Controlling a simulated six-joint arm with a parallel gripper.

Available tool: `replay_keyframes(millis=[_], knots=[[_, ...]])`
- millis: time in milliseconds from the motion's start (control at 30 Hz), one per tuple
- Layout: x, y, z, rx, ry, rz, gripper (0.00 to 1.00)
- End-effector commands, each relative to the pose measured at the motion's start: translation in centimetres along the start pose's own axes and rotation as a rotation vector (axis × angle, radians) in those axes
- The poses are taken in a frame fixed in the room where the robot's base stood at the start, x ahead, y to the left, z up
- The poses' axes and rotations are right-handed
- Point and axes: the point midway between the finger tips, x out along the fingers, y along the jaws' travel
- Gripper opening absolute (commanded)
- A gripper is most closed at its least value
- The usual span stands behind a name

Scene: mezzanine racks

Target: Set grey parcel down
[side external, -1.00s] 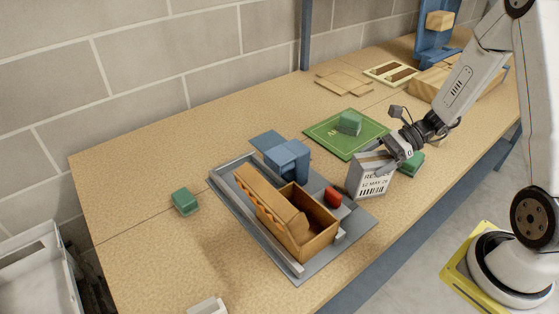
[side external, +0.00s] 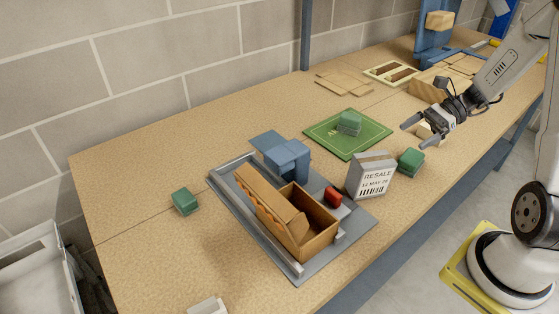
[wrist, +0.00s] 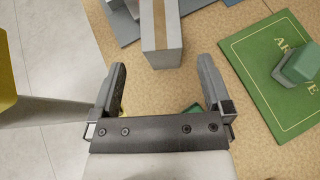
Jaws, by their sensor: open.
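The grey parcel (side external: 371,176) stands upright on the table in the side external view, at the right edge of the grey fixture plate. Its front label reads RESALE with a date and barcode, and a tan strip runs over its top. In the wrist view the parcel (wrist: 161,30) is ahead of the jaws and apart from them. My gripper (side external: 413,134) is open and empty, above the table to the right of and behind the parcel. Its two fingers (wrist: 166,88) are spread wide in the wrist view.
A green block (side external: 411,160) sits right of the parcel. A green mat (side external: 330,141) bears another green block (side external: 349,123). An open cardboard box (side external: 318,240), a blue block (side external: 287,160) and a red piece (side external: 333,196) are on the fixture. The table's front left is mostly clear.

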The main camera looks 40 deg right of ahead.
Motion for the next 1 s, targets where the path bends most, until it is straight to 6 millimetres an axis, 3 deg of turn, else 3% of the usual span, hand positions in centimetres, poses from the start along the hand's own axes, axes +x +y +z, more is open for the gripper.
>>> replay_keyframes(millis=[667,833,1000], knots=[[-0.4,0.0,0.0,-0.002,0.003,0.002,1.0],[0.6,0.4,0.3,-0.042,0.046,0.039,1.0],[3.0,1.6,0.7,-0.16,0.167,0.142,1.0]])
